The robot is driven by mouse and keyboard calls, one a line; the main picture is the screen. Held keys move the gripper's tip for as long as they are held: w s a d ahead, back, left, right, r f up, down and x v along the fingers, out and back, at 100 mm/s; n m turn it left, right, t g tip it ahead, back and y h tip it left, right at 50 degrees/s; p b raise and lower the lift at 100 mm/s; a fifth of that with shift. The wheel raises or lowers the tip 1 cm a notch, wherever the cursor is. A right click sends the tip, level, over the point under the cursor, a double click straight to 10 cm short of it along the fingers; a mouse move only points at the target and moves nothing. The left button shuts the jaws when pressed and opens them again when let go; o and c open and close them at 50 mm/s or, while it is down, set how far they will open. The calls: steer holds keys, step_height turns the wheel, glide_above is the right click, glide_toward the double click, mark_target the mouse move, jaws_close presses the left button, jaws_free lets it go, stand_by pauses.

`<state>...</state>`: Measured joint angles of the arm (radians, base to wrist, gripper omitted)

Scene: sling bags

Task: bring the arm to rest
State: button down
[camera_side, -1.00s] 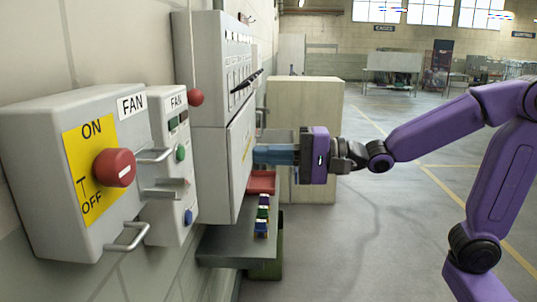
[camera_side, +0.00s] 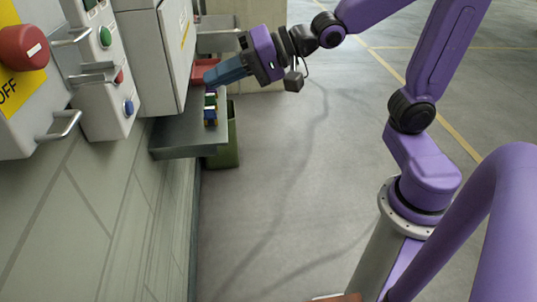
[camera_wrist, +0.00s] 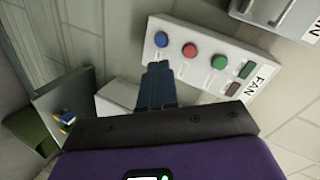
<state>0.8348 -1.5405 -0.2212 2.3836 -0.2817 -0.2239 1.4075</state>
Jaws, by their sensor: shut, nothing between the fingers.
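My gripper (camera_side: 208,79) has blue fingers that are shut with nothing between them. In the side view it points left and slightly down, beside the white wall cabinet (camera_side: 163,55) and just above the colored blocks (camera_side: 210,110) on a grey shelf (camera_side: 180,137). I cannot tell whether the fingertips touch anything. In the wrist view the shut fingers (camera_wrist: 158,70) stand out in front of the button panel (camera_wrist: 205,50).
A red tray (camera_side: 205,72) lies behind the fingers. A green bin (camera_side: 225,155) stands under the shelf. The floor (camera_side: 285,210) right of the shelf is clear.

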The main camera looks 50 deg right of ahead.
steer(key=s+d+f+n+g+h, duration=0.4)
steer(key=s+f+n, duration=0.3)
steer(key=s, duration=0.3)
steer(key=s+d+f+n+g+h, duration=0.5)
steer(key=s+d+f+n, duration=0.1)
steer(key=s+n, duration=0.4)
steer(key=shift+s+d+f+g, duration=0.3)
steer(key=shift+s+f, duration=0.05)
steer(key=shift+s, duration=0.2)
